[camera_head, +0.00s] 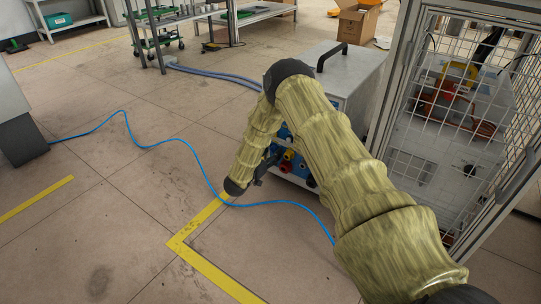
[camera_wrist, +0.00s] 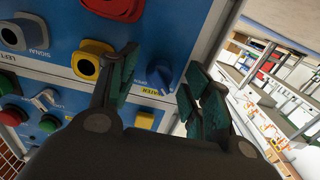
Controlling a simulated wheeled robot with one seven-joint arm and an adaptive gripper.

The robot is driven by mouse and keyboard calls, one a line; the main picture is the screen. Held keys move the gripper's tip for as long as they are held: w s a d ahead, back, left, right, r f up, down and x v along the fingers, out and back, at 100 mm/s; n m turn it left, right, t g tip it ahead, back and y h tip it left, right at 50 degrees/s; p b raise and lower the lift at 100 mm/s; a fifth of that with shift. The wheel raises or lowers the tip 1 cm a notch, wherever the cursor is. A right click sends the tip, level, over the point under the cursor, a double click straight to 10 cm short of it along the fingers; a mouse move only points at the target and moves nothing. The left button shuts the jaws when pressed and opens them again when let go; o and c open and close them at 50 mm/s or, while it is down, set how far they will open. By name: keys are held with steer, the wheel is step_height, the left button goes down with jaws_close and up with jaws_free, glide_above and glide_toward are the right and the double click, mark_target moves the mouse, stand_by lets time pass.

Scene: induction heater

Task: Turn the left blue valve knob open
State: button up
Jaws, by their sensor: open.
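In the wrist view, a blue knob (camera_wrist: 157,76) sits on a blue panel (camera_wrist: 58,32). It shows between the two dark green finger pads of my gripper (camera_wrist: 160,68). My gripper is open, with one finger on each side of the knob in the picture. I cannot tell whether either pad touches it. The panel's lettering appears upside down. In the head view, the blue panel (camera_head: 283,132) is on the front of a grey cabinet (camera_head: 352,72), largely hidden behind my arm. The knob cannot be made out there.
Yellow-rimmed (camera_wrist: 89,62) and red (camera_wrist: 116,7) fittings sit near the knob. A lower panel has a grey switch (camera_wrist: 44,99) and several buttons. A mesh cage (camera_head: 445,110) stands right of the cabinet. A blue cable (camera_head: 170,141) crosses the open floor.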

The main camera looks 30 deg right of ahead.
steer(key=c, duration=1)
steer(key=shift+c, duration=0.2)
steer(key=shift+r+p, duration=0.1)
steer(key=shift+p, duration=0.35)
steer(key=m+p, duration=0.3)
steer(key=shift+r, duration=0.1)
steer(key=m+p, duration=0.4)
steer(key=m, duration=0.1)
steer(key=shift+m+p, duration=0.3)
steer(key=shift+p, duration=0.05)
steer(key=m+p, duration=0.3)
steer(key=m, duration=0.2)
steer(key=shift+m+p, duration=0.8)
steer(key=shift+m, duration=1.3)
steer(key=shift+f, duration=0.2)
